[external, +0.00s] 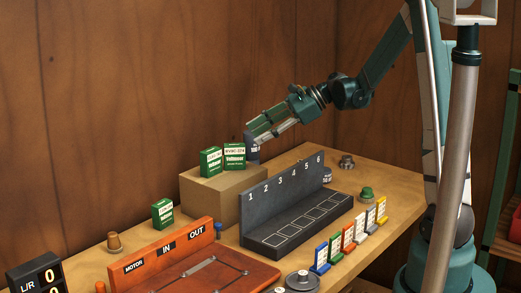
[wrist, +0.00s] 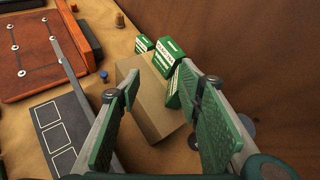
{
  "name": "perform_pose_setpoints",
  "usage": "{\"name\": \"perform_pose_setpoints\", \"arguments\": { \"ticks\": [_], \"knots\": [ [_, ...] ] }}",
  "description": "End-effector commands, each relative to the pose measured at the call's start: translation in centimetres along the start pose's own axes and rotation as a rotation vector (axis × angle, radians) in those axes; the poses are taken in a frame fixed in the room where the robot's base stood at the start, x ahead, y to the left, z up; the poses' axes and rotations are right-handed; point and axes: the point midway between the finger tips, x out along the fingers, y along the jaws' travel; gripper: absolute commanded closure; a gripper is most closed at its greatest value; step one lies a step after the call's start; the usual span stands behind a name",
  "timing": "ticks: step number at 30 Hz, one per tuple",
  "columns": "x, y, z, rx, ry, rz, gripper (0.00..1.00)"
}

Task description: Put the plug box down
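Two green boxes with white labels stand upright side by side on a cardboard box (external: 220,190): a left one (external: 210,162) and a right one (external: 235,156). A third green box (external: 163,213) stands on the table to their left. The labels are too small to read surely, so I cannot tell which is the plug box. My gripper (external: 254,143) is just right of the right green box, above the cardboard box's far end. In the wrist view my gripper (wrist: 161,80) has its fingers apart, with the cardboard box (wrist: 150,105) showing between them. The nearest green box (wrist: 170,88) is beside the right finger; contact is unclear.
A dark numbered rack (external: 290,222) with outlined empty slots stands in front of the cardboard box. Several coloured tags (external: 348,238) line its front. An orange board (external: 205,270) marked IN and OUT lies front left. A wooden wall (external: 120,100) stands close behind.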

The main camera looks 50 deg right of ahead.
Motion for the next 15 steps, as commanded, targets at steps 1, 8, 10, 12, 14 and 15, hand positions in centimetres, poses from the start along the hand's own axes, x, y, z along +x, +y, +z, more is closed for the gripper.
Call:
{"name": "perform_pose_setpoints", "arguments": {
  "ticks": [1, 8, 10, 12, 14, 15],
  "knots": [
    [0.1, 1.0, 0.9, -0.039, 0.018, 0.007, 0.64],
    [0.2, 4.6, 3.5, -0.227, 0.103, 0.033, 0.64],
    [0.1, 5.8, 4.2, -0.286, 0.128, 0.042, 0.64],
    [0.0, 6.9, 4.8, -0.344, 0.153, 0.052, 0.64],
    [-0.1, 8.0, 5.4, -0.396, 0.173, 0.062, 0.64],
    [-0.2, 8.6, 5.7, -0.43, 0.186, 0.067, 0.64]
  ]
}}
